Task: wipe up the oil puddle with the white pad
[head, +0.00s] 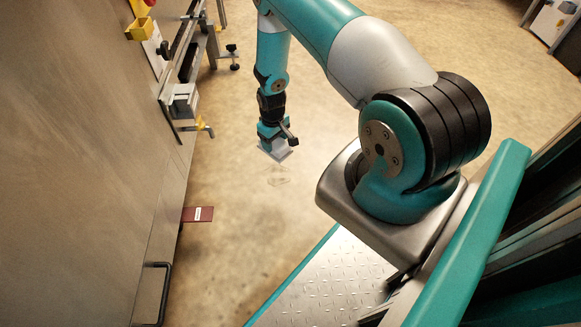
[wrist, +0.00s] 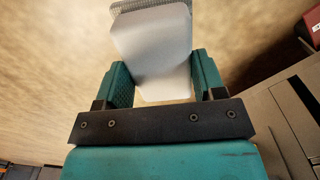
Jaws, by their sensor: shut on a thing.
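My gripper (head: 272,137) points down above the floor in the head view. It is shut on the white pad (head: 279,151), which sticks out below the jaws. In the wrist view the pad (wrist: 152,50) sits between the two teal fingers, with a pale meshed edge at its top. The oil puddle (head: 279,180) is a faint, clear outlined patch on the floor just below the pad in the head view. The pad looks close to the puddle, but I cannot tell whether it touches the floor. The puddle is not visible in the wrist view.
A large grey-brown machine panel (head: 75,150) stands on the left, with metal fittings (head: 184,98) and a yellow part (head: 141,28) along its edge. The tan floor (head: 330,130) around the puddle is clear.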

